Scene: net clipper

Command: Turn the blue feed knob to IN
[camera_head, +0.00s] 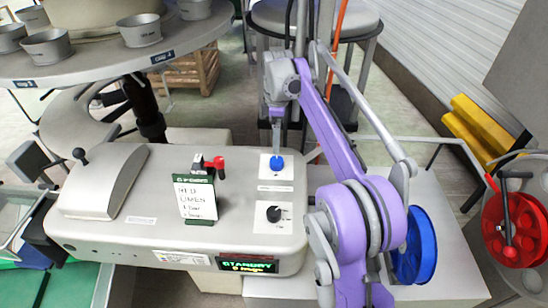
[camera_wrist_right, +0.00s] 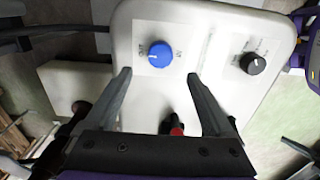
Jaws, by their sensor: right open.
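The blue feed knob (camera_head: 277,162) sits on a white label plate on top of the pale machine housing (camera_head: 140,235). In the right wrist view the blue knob (camera_wrist_right: 160,54) lies just beyond and between my fingertips, with small lettering on both sides. Its pointer direction is too small to tell surely. My right gripper (camera_head: 277,143) points down at the knob from above; its two fingers (camera_wrist_right: 159,75) are spread wide and empty, apart from the knob. My left gripper is in neither view.
A black knob (camera_head: 273,214) sits on the same housing, near a red-handled lever (camera_head: 215,163) and a green-edged sign card (camera_head: 196,198). A lit display (camera_head: 247,265) is on the front. A round table with metal cups (camera_head: 47,47) stands behind left; a blue wheel (camera_head: 415,247) is at right.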

